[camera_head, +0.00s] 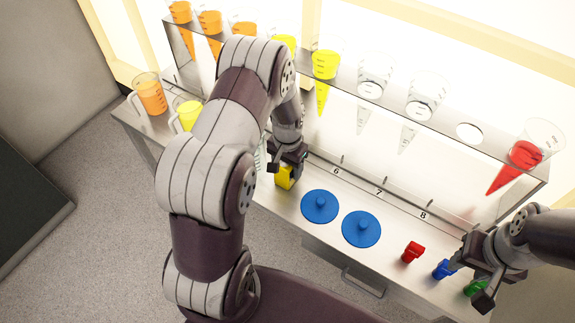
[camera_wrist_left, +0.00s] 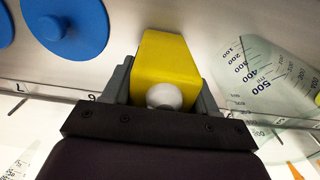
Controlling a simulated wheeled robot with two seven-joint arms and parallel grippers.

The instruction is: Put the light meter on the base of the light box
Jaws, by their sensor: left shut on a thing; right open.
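The yellow light meter (camera_head: 284,178) has a white dome, which shows in the left wrist view (camera_wrist_left: 165,97). My left gripper (camera_head: 288,165) is shut on it, one finger on each side. It is low over or on the pale lower shelf, the light box base (camera_head: 393,226), left of the blue discs; I cannot tell whether it touches. My right gripper (camera_head: 468,278) is open at the right, close to small blue (camera_head: 441,269) and green (camera_head: 473,287) objects.
Two blue knobbed discs (camera_head: 320,207) (camera_head: 361,229) and a red object (camera_head: 412,252) stand on the base. A clear graduated vessel (camera_wrist_left: 265,78) is beside the left gripper. Above, a rack (camera_head: 452,143) holds several cones. Orange (camera_head: 151,96) and yellow (camera_head: 188,115) jugs stand at left.

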